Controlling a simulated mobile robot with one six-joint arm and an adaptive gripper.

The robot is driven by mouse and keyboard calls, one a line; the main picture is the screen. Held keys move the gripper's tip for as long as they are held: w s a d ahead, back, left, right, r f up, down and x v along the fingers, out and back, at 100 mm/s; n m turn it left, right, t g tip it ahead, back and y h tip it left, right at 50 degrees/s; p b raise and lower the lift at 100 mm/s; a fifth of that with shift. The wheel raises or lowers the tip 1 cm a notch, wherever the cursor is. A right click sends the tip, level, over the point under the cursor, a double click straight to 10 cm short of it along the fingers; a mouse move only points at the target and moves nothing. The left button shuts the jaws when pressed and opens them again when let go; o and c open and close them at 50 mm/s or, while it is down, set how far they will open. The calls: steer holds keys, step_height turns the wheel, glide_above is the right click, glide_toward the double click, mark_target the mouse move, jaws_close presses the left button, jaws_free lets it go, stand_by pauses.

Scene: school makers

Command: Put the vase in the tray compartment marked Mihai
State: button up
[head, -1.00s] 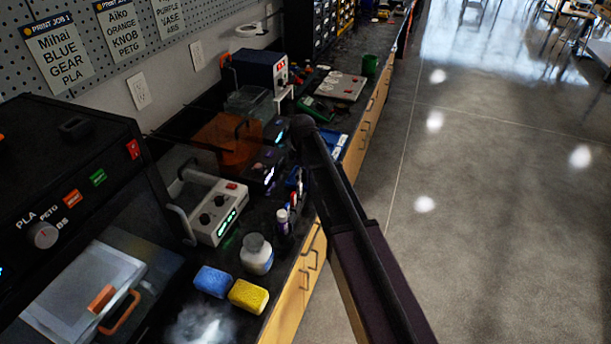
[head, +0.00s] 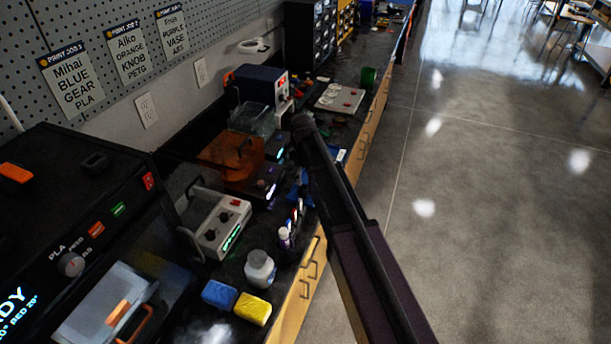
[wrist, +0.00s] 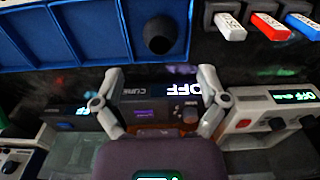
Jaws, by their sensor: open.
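My gripper (wrist: 159,75) shows in the wrist view with its two fingers spread and nothing between them. It is over a dark box with a lit OFF display (wrist: 155,100). A blue tray (wrist: 35,48) with several compartments lies beyond the fingers at the upper left. A dark rounded object (wrist: 160,36) stands at the tray's right compartment; I cannot tell whether it is the vase. No compartment name is readable there. In the head view my arm covers most of the tray, and the gripper is hidden.
A white device (head: 212,222), a white bottle (head: 260,268), a blue sponge (head: 220,294) and a yellow sponge (head: 253,309) stand on the near bench. An orange-covered box (head: 232,157) is farther back. Red and blue tools (wrist: 270,27) lie right of the tray.

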mark_target(305, 188)
steer(key=shift+r+p, duration=2.05)
steer(key=shift+r, duration=0.35)
steer(key=shift+d, duration=0.1)
steer(key=s+d+m, duration=0.6)
steer(key=s+d, duration=0.2)
steer(key=s, duration=0.3)
steer(key=s+d+m, duration=0.7)
steer(key=s+d, duration=0.1)
steer(key=s, duration=0.3)
steer(key=shift+s+m, duration=0.25)
steer(key=shift+m, duration=0.05)
